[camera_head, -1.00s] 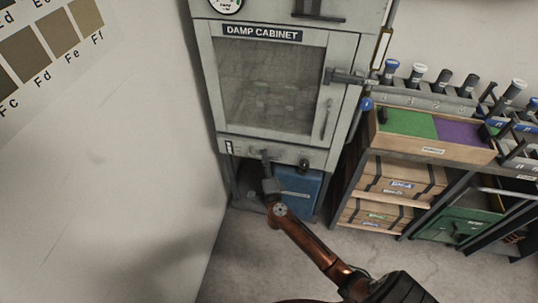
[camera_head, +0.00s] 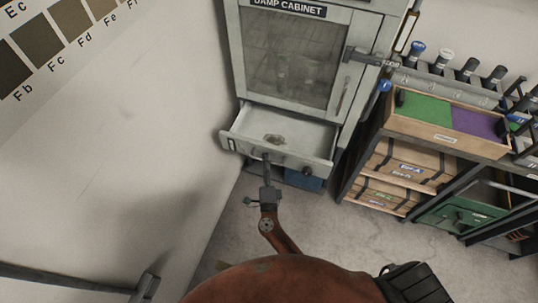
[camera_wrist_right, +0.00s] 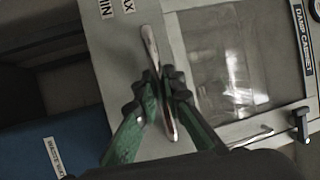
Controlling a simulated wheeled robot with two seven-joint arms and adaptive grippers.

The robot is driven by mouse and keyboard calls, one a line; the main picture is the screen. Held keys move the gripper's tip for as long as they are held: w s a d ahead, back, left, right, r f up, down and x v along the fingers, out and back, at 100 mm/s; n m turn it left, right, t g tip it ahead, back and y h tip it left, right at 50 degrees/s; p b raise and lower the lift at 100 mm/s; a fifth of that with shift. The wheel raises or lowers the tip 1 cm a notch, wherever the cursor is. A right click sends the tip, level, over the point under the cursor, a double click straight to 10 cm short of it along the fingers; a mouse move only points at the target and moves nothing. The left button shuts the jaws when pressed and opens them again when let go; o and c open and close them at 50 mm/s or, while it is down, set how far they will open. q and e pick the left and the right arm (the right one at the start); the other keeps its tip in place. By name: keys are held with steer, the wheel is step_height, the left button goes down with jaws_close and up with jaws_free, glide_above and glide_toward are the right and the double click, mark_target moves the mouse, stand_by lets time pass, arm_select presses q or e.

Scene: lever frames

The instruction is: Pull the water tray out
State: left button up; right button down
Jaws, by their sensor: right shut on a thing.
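The water tray (camera_head: 312,132) is a pale drawer under the damp cabinet (camera_head: 290,58). It stands well out of the cabinet, and a brownish patch shows on its floor. My right gripper (camera_head: 267,160) is at the tray's front, left of the middle. In the right wrist view the green-sided fingers of my right gripper (camera_wrist_right: 164,88) are closed around a slim metal handle (camera_wrist_right: 150,50) on the tray front. The tray front (camera_wrist_right: 105,55) carries MAX and MIN labels there. My left gripper is not in view.
A blue container (camera_head: 300,179) stands below the tray, partly hidden by it. A shelf unit with wooden crates (camera_head: 408,165) stands to the right. A white wall (camera_head: 110,170) is close on the left. Concrete floor (camera_head: 330,230) is open in front. A dark bar lies at lower left.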

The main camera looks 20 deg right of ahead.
steer(key=c, duration=2)
jaws_free()
steer(key=shift+s+a+f, duration=0.1)
steer(key=shift+s, duration=0.15)
steer(key=v, duration=1.1)
steer(key=shift+s, duration=0.25)
